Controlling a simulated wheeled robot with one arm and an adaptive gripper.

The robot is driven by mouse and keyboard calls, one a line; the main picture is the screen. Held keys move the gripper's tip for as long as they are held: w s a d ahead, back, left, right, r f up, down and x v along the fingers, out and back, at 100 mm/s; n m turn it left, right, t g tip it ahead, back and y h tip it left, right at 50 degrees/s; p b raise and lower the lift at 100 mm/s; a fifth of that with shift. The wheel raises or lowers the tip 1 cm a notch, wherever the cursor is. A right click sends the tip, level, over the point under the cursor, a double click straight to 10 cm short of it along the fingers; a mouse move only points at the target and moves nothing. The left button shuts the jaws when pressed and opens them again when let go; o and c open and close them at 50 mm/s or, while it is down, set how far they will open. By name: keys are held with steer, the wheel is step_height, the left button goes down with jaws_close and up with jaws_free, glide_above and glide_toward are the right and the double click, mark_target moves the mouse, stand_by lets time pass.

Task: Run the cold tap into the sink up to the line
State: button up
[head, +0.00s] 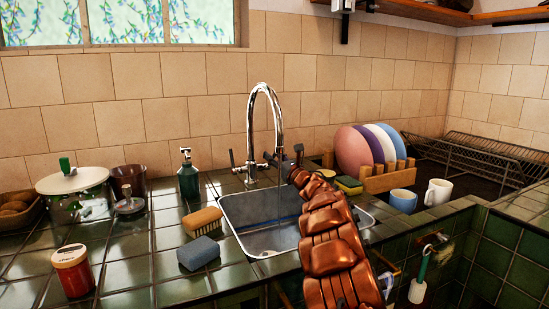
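The steel sink (250,238) is set into the green tiled counter, and my arm hides much of its right side. A chrome tap with a tall curved spout (254,110) stands behind the sink, its outlet over the basin. A small lever handle (234,160) shows on the tap's left side. My copper-coloured arm reaches up across the sink, and my gripper (298,163) is small and dark at its far end, close to the tap's right side. I cannot make out its fingers or whether it touches the right handle.
Right of my arm are a plate rack (388,180), a blue cup (403,201) and a white mug (438,192).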

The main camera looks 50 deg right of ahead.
step_height(320, 180, up, 10)
stand_by(0.6)
steer(key=shift+c, duration=0.2)
